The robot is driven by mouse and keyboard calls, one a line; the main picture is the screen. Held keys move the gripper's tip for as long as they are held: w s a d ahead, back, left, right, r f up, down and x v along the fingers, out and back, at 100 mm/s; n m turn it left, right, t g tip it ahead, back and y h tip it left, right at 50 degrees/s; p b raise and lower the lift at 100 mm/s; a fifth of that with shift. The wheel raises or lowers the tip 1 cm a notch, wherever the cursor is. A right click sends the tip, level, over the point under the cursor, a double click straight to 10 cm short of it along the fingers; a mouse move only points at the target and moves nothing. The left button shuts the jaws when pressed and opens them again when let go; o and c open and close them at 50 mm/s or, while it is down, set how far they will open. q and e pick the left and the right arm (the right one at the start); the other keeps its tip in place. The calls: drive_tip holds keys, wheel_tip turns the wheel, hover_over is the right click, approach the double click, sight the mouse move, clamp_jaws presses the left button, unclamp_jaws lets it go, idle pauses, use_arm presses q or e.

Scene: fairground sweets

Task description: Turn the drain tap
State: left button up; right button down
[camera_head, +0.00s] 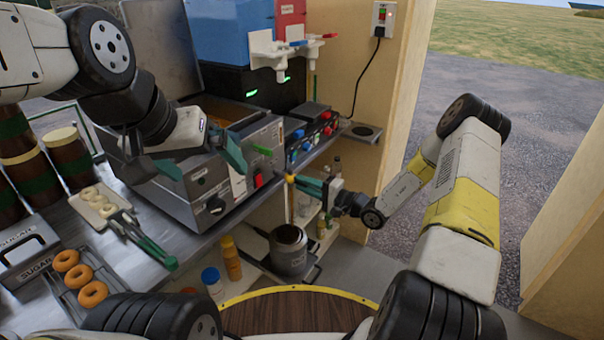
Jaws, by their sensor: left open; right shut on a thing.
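The steel fryer (238,178) stands on the counter, with dials and a red switch on its front. A small yellow piece (290,178), apparently the drain tap's handle, shows at the tips of my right gripper (301,182). My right gripper comes in from the right and is shut on it, beside the counter's front edge. The fingers hide most of the tap, so I cannot tell how far it is turned. A steel pot (289,250) stands below the gripper. My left gripper (198,160) is open and empty, above and in front of the fryer.
Blue and red slush tanks (232,32) with white spouts stand behind. Doughnuts on a rack (80,278), a plate (98,208), green-handled tongs (145,238) and a sugar box (30,255) occupy the left counter. Bottles (231,258) stand low near the pot. Open ground lies at right.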

drive_tip(key=shift+f, duration=0.1)
drive_tip(key=c, duration=1.3)
unclamp_jaws()
drive_tip(key=v, duration=0.8)
